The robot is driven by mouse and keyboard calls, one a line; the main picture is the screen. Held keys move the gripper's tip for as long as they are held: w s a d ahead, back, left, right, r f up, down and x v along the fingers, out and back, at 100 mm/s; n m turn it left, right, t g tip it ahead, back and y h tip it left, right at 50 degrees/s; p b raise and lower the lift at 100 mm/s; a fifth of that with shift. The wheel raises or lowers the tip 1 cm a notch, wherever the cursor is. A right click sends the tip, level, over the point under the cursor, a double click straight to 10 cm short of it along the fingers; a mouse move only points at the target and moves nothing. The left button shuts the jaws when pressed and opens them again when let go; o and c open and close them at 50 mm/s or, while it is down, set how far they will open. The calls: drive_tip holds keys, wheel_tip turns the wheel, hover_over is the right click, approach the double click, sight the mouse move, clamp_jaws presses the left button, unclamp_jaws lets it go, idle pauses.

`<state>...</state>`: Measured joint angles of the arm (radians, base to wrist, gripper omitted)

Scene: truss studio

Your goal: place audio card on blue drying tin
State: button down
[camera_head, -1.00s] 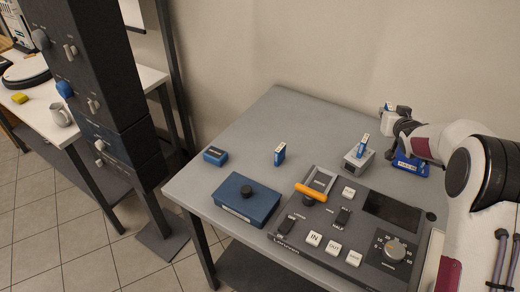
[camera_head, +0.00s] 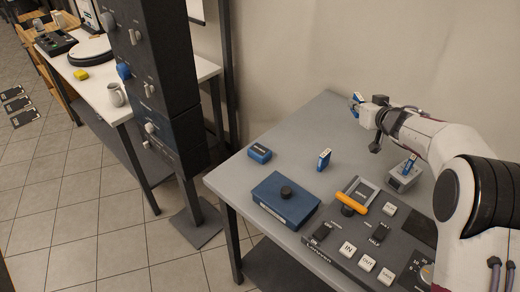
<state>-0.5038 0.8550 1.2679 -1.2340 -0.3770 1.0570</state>
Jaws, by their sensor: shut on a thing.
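My gripper (camera_head: 366,109) is above the far part of the grey table. It is shut on a small blue card with a pale label (camera_head: 356,100), which looks like the audio card; the fingers hide part of it. The blue drying tin (camera_head: 278,205), a flat blue box with a black knob on top, sits at the table's front left. The gripper and card are well apart from it, farther back and to the right.
A similar blue-and-white card (camera_head: 324,160) stands upright on the table. Another (camera_head: 409,164) stands in a small grey block (camera_head: 403,180). A small blue box (camera_head: 260,153) lies near the left edge. A control panel (camera_head: 335,237) with an orange-handled lever fills the front right.

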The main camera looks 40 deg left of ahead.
drive_tip(key=s+a+r+n+g+y, duration=0.1)
drive_tip(key=s+a+n+g+y, duration=0.3)
drive_tip(key=s+a, duration=1.05)
drive_tip(key=n+g+h, duration=0.1)
drive_tip(key=n+g, duration=0.3)
drive_tip(key=g, duration=0.1)
hover_over(260, 150)
drive_tip(key=f, duration=0.1)
drive_tip(key=shift+a+f, duration=0.15)
drive_tip(key=shift+f+t, duration=0.15)
drive_tip(key=shift+t, duration=0.15)
drive_tip(key=shift+f, duration=3)
drive_tip(key=shift+w+f, duration=0.1)
drive_tip(key=shift+f, duration=1.8)
drive_tip(key=shift+f, duration=0.1)
